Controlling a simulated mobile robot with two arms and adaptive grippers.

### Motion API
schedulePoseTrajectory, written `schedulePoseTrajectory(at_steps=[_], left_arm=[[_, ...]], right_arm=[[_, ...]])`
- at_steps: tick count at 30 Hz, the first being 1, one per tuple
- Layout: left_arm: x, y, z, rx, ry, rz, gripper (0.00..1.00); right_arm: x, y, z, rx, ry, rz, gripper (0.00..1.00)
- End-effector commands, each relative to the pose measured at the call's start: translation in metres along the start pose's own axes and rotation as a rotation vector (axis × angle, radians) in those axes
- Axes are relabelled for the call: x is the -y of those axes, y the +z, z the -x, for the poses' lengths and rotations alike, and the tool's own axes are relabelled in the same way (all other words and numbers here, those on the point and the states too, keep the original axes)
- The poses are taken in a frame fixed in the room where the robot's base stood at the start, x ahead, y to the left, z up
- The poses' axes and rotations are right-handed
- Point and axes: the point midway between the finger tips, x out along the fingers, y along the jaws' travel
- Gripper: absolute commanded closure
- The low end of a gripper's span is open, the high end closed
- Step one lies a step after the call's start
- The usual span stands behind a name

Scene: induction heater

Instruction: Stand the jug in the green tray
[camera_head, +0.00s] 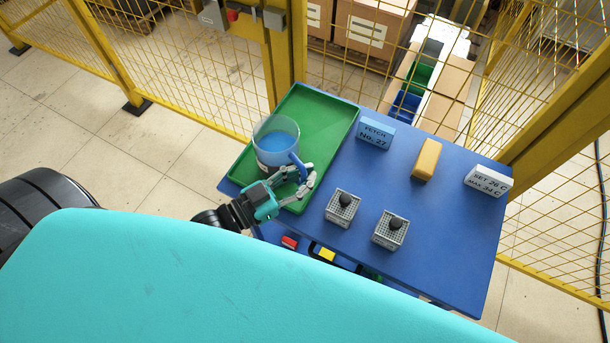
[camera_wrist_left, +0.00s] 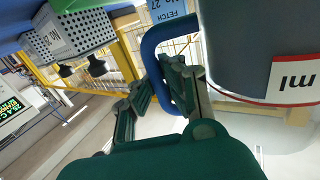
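The jug (camera_head: 277,147) is a clear, wide vessel with blue liquid inside and a blue handle. My left gripper (camera_head: 299,178) is at the handle on the jug's near right side. In the left wrist view its fingers (camera_wrist_left: 160,88) lie on either side of the blue handle (camera_wrist_left: 153,55) and look closed on it. The jug body (camera_wrist_left: 255,55) with its "ml" label fills the right. My right gripper is not in view.
The tray lies on the left of a blue table (camera_head: 440,240). Yellow mesh fencing (camera_head: 180,60) stands behind.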

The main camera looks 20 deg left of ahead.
Motion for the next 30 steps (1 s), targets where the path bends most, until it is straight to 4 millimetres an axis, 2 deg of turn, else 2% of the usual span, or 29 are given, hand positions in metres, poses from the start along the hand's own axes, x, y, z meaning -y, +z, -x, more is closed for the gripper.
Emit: schedulePoseTrajectory(at_steps=[4,15,22,30], left_arm=[[0.001,0.008,-0.001,-0.012,-0.001,-0.007,1.0],[0.0,0.012,-0.001,-0.013,0.0,-0.007,1.0],[0.0,0.013,-0.001,-0.007,0.0,-0.004,0.71],[0.0,0.013,-0.001,-0.006,0.0,-0.004,0.71]], right_arm=[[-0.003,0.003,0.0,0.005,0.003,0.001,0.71],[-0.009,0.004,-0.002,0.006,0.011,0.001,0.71],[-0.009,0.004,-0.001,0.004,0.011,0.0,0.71],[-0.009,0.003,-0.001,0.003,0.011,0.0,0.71]])
